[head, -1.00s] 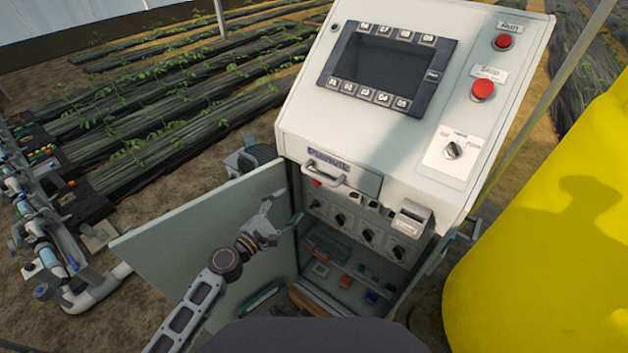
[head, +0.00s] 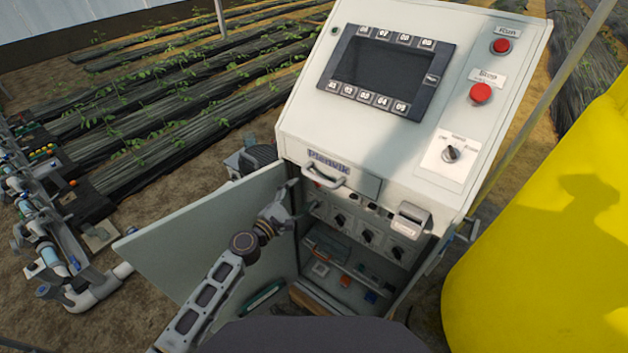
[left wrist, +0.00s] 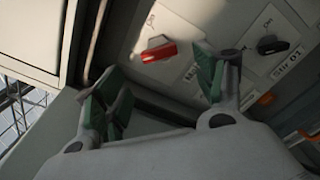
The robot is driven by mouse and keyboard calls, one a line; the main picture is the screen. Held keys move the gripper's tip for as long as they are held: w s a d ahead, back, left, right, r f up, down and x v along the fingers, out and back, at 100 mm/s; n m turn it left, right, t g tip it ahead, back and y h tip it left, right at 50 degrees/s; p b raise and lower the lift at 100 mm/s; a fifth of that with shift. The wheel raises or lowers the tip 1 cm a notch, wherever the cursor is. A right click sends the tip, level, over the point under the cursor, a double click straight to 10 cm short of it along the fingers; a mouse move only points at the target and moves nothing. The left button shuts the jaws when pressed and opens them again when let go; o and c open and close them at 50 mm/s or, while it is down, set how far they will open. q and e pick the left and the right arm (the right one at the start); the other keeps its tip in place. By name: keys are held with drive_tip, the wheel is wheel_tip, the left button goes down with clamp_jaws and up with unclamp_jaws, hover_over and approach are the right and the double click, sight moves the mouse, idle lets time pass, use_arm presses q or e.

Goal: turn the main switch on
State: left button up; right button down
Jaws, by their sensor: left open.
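The main switch, a red handle (left wrist: 160,52) on a pale plate, is on the panel inside the open cabinet. Its label is partly hidden; only an "M" is readable. In the left wrist view the handle lies across the picture, just beyond the gap between my fingertips. My left gripper (left wrist: 160,78) is open and empty, with green pads, and appears apart from the handle. In the head view my left gripper (head: 300,201) is at the left side of the cabinet opening and hides part of the panel. My right gripper is not in view.
The cabinet door (head: 190,240) stands open at left, beside my left arm. A black knob (left wrist: 272,45) sits right of the red handle. Above are a metal handle (head: 326,174) and the control screen (head: 385,64). A yellow tank (head: 550,240) stands at right.

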sight(314, 182)
use_arm(q)
drive_tip(key=shift+x, duration=3.9)
drive_tip(key=shift+c, duration=0.4)
drive_tip(key=c, duration=0.9)
